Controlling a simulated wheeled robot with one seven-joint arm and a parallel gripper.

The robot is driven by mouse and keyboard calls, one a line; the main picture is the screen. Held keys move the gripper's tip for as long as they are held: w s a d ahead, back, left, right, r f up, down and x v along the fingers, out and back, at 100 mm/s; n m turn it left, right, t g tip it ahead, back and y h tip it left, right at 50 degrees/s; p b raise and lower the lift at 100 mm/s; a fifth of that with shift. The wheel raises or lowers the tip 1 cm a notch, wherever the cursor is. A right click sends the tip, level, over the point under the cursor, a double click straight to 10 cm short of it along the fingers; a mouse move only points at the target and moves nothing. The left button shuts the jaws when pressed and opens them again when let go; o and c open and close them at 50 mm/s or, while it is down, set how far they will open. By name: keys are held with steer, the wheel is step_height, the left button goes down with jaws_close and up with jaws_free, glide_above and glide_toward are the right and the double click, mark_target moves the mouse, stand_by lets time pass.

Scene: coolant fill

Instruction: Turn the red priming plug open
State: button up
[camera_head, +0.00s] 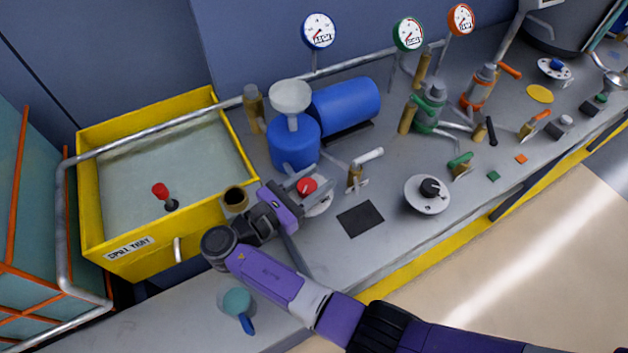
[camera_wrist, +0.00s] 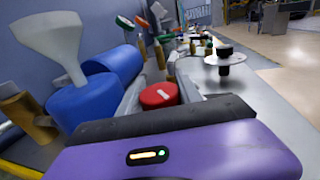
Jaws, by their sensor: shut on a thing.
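The red priming plug (camera_head: 308,185) is a round red knob on a pale round plate, in front of the blue pump. In the wrist view the plug (camera_wrist: 160,95) shows a short white mark on its top. My gripper (camera_head: 303,184) reaches it from the lower left, with its grey fingers on either side of the plug. The wrist view also shows my gripper (camera_wrist: 158,92) shut on the plug. The fingers hide part of the plug's sides and the plate.
The blue pump (camera_head: 294,146) with a white funnel (camera_head: 290,97) stands close behind. A yellow-walled tray (camera_head: 165,240) is at left. A white-handled valve (camera_head: 365,160) and a black knob on a round plate (camera_head: 428,193) stand to the right. A dark square pad (camera_head: 360,219) lies nearby.

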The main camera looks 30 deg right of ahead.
steer(key=shift+s+m+g+b, duration=0.2)
steer(key=shift+m+g+b, duration=0.2)
steer(key=shift+m+g, duration=0.75)
steer(key=shift+d+g, duration=0.1)
steer(key=shift+g, duration=0.25)
steer(key=o, duration=1.4)
steer(key=shift+c, duration=0.2)
steer(key=a+b, duration=0.1)
steer(key=a, duration=0.6)
steer(key=shift+s+a, duration=0.2)
steer(key=shift+a, duration=0.2)
steer(key=shift+f, duration=0.1)
